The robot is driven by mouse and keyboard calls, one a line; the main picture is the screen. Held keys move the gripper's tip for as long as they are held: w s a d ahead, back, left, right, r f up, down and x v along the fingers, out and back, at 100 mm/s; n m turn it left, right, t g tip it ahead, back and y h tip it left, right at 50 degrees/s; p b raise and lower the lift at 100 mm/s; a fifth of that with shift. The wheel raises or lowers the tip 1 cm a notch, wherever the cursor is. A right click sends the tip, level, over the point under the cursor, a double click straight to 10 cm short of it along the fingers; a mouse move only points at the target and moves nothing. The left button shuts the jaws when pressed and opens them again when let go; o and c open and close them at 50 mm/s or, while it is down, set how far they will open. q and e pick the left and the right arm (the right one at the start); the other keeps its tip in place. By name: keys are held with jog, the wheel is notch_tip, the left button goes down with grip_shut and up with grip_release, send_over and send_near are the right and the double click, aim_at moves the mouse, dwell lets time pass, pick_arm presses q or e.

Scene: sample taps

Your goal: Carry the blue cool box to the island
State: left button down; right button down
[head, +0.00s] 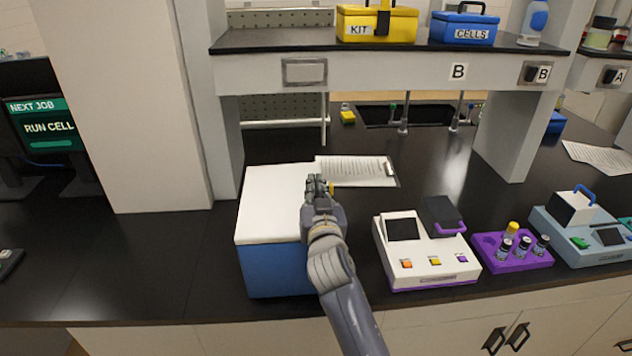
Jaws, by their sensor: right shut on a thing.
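A blue cool box (275,272) with a white lid (275,200) stands on the black bench near its front edge, left of the middle. The lid is closed. My right gripper (318,182) is at the right side of the lid. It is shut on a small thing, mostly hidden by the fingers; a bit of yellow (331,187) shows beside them. My forearm hides the box's right front edge, and I cannot tell whether the gripper touches the box. My left gripper is not in view. The island cannot be made out.
A white device (425,262) stands close to the right of my arm, then a purple vial rack (512,262) and a grey-blue device (590,250). A clipboard (375,172) lies behind the box. A shelf (380,65) holds a yellow KIT box and a blue CELLS box (463,30).

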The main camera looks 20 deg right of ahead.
jog(key=shift+f, duration=0.35)
jog(key=c, duration=1.8)
grip_release()
jog(key=shift+s+f, duration=0.1)
jog(key=shift+f, duration=0.45)
jog(key=shift+o, duration=0.2)
jog(key=shift+s+r, duration=0.1)
